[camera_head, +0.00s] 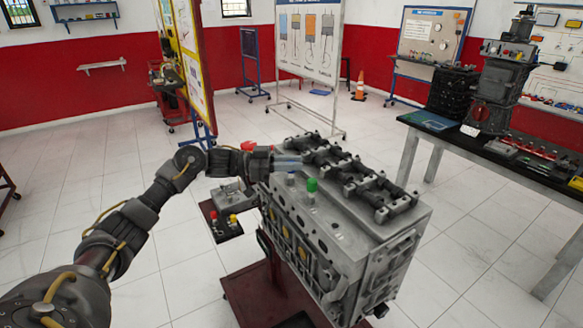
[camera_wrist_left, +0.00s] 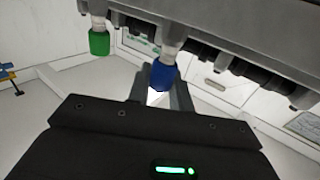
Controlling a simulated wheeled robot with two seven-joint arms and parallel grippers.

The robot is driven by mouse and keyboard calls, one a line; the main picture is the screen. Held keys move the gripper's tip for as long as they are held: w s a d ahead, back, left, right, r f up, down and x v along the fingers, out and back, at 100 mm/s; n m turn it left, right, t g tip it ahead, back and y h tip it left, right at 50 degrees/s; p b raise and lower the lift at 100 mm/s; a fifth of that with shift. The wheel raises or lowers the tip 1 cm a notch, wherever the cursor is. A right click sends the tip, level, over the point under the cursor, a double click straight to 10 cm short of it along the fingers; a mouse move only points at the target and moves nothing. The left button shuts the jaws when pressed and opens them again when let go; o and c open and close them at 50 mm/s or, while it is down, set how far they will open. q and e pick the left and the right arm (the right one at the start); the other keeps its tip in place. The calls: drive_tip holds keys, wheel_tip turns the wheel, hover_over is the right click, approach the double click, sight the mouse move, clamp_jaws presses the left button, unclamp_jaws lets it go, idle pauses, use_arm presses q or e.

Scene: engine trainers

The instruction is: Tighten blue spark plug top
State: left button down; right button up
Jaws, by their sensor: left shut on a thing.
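The blue spark plug top (camera_wrist_left: 162,76) sits on a light stem that joins the grey engine block (camera_wrist_left: 230,38) and shows between the two fingers of my left gripper (camera_wrist_left: 160,92) in the left wrist view. My left gripper is shut on it. In the head view the blue top (camera_head: 291,179) shows on the engine block (camera_head: 335,225), close by my left gripper (camera_head: 289,161), which reaches in from the left. A green spark plug top (camera_head: 312,185) stands beside it and also shows in the left wrist view (camera_wrist_left: 99,43). My right gripper is not in view.
The engine stands on a dark red stand (camera_head: 240,295). A small tray (camera_head: 212,212) with red and yellow pieces is at its left. A black workbench (camera_head: 475,145) with tools is at the right.

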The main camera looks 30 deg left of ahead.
use_arm(q)
drive_tip(key=shift+m+g+h, duration=0.3)
drive_tip(key=shift+m+g, duration=0.1)
drive_tip(key=shift+g, duration=0.2)
drive_tip(key=shift+b, duration=0.3)
drive_tip(key=c, duration=1.3)
unclamp_jaws()
drive_tip(key=shift+a, duration=0.1)
